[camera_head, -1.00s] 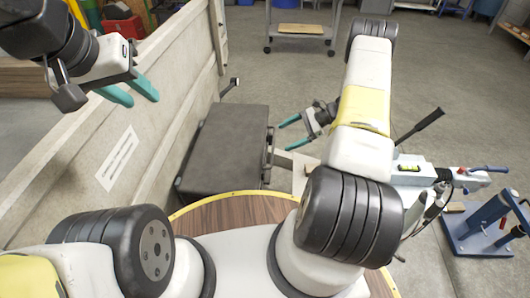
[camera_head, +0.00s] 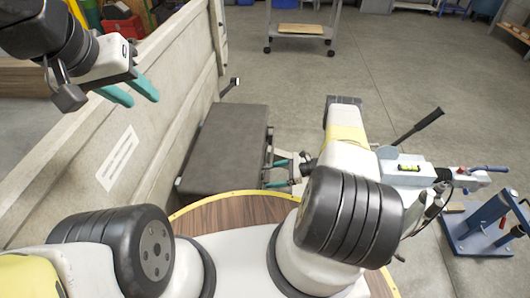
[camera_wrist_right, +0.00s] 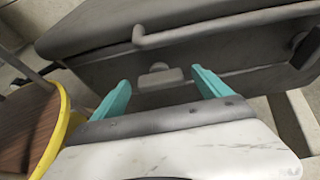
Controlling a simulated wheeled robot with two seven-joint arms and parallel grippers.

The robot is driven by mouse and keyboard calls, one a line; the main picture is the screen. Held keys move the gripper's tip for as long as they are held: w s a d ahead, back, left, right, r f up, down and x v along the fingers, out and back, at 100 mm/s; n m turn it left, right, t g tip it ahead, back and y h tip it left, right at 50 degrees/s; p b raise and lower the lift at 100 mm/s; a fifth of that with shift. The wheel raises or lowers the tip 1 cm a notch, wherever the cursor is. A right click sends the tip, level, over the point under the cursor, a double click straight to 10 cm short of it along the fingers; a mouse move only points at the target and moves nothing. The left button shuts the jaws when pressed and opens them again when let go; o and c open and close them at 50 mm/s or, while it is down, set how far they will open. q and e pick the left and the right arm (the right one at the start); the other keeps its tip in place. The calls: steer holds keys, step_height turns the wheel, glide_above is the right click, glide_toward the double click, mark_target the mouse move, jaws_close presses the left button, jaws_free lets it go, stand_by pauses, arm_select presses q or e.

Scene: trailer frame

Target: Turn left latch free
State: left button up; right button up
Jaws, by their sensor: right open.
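A dark grey box (camera_head: 225,150) stands against the trailer's side wall, lid down. In the right wrist view the box front (camera_wrist_right: 200,75) fills the upper part. A small grey latch (camera_wrist_right: 158,77) sits on that front, in line with the gap between my right fingers; I cannot tell whether it is hooked or free. My right gripper (camera_head: 276,174) is open at the box's front side, and its teal fingers also show in the right wrist view (camera_wrist_right: 162,88). No contact with the latch is visible. My left gripper (camera_head: 131,91) is open and empty, above the wall at upper left.
A bar handle (camera_wrist_right: 215,25) runs along the box front above the latch. The wood-topped round surface with a yellow rim (camera_head: 235,208) is close by. The trailer hitch (camera_head: 410,170) and a blue stand (camera_head: 485,230) are at right. Open floor lies behind.

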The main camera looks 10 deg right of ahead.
steer(key=shift+w+a+f, duration=0.1)
steer(key=shift+a+f, duration=0.05)
steer(key=shift+a, duration=0.25)
steer(key=c, duration=1.4)
steer(key=shift+o, duration=0.2)
